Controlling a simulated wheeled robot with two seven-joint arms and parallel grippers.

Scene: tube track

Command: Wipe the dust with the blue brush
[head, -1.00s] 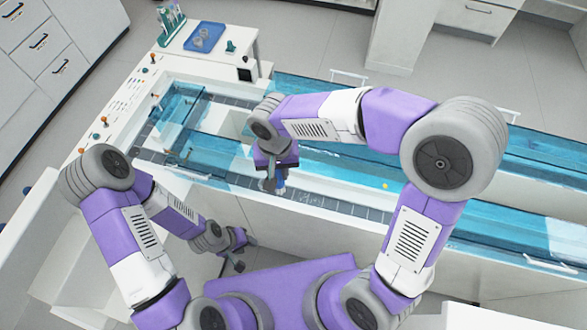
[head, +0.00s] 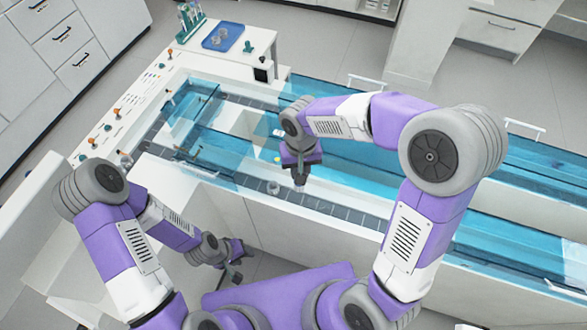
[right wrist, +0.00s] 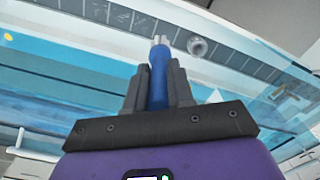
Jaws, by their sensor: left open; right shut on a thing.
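My right gripper (right wrist: 158,88) is shut on the blue brush (right wrist: 158,78), whose handle stands between the dark fingers and whose pale tip points away toward the dark tiled strip (right wrist: 110,14). In the head view my right gripper (head: 299,180) is over the tube track, and the brush is hardly visible. A small round grey thing (head: 273,187) lies on the strip left of this gripper; it also shows just right of the brush tip in the right wrist view (right wrist: 197,46). Whether it is dust I cannot tell. My left gripper (head: 236,275) is open and empty, low beside the track.
A blue tray (head: 222,37) and a tube rack (head: 191,20) stand on the white bench at the back. Clear blue covers (head: 480,215) run along the track to the right. A yellow dot (head: 278,159) lies left of my right gripper.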

